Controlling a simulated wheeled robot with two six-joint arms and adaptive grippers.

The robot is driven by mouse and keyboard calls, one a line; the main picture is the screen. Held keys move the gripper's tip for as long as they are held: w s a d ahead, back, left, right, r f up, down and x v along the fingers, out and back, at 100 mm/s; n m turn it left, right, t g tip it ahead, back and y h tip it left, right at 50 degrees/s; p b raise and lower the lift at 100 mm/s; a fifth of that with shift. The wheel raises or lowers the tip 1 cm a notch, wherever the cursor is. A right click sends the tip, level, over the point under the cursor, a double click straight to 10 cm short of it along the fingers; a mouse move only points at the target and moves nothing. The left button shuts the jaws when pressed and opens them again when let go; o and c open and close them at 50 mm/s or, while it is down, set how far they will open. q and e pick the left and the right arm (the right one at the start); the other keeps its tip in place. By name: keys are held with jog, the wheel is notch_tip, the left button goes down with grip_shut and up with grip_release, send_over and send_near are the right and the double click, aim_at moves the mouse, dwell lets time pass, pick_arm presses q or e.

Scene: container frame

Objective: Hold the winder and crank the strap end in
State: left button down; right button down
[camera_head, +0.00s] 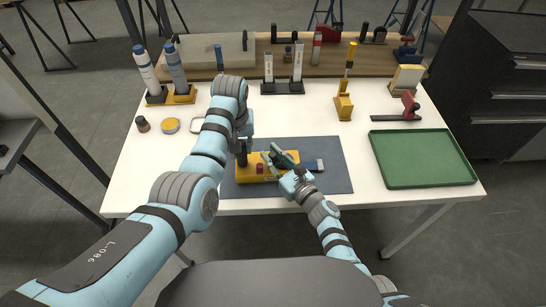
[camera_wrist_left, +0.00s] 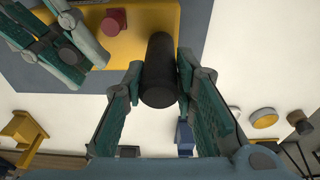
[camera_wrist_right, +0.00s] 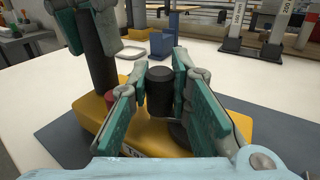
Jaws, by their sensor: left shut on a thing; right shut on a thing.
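The yellow winder (camera_head: 248,174) lies on a dark grey mat (camera_head: 338,180) in the middle of the table. My left gripper (camera_head: 241,146) is shut on its tall black post (camera_wrist_left: 158,72) at the winder's left end. My right gripper (camera_head: 272,157) is shut on a short black crank knob (camera_wrist_right: 159,93) above the yellow base. A dark red knob (camera_wrist_left: 114,20) stands on the base between the grippers. A short blue-grey piece with a pale end (camera_head: 315,165) lies right of the winder, possibly the strap; its join to the winder is hidden by my right gripper.
A green tray (camera_head: 470,183) sits at the right. A blue block (camera_wrist_right: 161,43), a round tin (camera_head: 171,126) and a small jar (camera_head: 142,124) stand at the left. Racks, bottles and a yellow stand (camera_head: 344,106) line the back. The white table front left is clear.

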jog(key=c, duration=1.4)
grip_release()
jog(key=shift+d, duration=0.1)
jog(key=shift+c, duration=0.2)
jog(key=v, duration=1.2)
jog(key=shift+f, duration=0.1)
jog(key=w+d+r+n+g+y, duration=0.25)
jog(key=w+r+n, duration=0.4)
jog(key=r, duration=0.35)
notch_tip(320, 180, down, 5)
jog(key=s+m+g, duration=0.2)
jog(key=g, duration=0.3)
jog(key=shift+h, duration=0.35)
jog(key=x, duration=1.1)
jog(key=shift+a, duration=0.2)
